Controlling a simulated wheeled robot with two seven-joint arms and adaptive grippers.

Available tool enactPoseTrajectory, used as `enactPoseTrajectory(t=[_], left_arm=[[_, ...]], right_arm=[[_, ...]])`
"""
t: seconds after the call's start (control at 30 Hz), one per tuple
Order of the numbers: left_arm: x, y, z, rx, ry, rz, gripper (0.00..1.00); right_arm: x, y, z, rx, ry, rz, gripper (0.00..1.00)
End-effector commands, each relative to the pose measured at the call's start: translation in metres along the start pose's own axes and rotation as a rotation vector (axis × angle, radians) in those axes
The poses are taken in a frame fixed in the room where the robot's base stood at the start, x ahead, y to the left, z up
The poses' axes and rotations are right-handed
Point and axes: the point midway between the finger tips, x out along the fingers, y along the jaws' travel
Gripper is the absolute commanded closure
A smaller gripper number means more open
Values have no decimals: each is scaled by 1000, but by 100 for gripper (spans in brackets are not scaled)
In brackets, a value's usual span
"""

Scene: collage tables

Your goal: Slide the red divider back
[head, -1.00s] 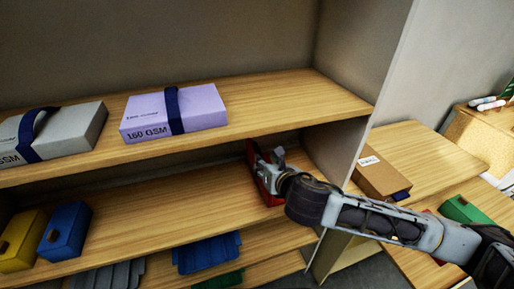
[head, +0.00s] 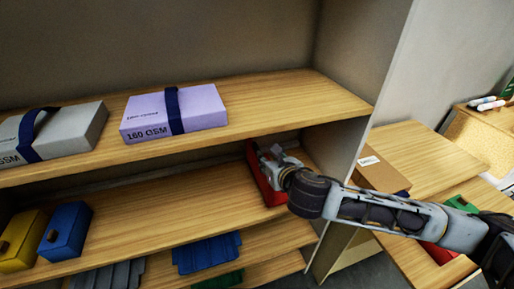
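The red divider (head: 264,184) stands on the middle shelf at its right end, close to the shelf unit's side wall and partly hidden behind my gripper. My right gripper (head: 273,158) reaches in from the right and is at the divider, overlapping it in the head view. The fingers are small and partly hidden, so I cannot tell whether they are open, shut or touching it. My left gripper is not in view.
A yellow box (head: 20,243) and a blue box (head: 66,232) stand at the middle shelf's left. Wrapped paper packs, lilac (head: 195,108) and grey (head: 75,128), lie on the upper shelf. The middle shelf (head: 165,212) is clear between. A brown box (head: 380,172) sits on the table at right.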

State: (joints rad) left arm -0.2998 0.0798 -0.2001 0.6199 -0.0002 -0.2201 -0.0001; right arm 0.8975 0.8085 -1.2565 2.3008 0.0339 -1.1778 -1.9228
Motion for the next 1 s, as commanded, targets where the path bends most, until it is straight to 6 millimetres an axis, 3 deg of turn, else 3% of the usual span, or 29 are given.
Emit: enactPoseTrajectory(t=[1.0], left_arm=[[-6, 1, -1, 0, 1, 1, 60]], right_arm=[[92, 0, 0, 0, 1, 0, 64]])
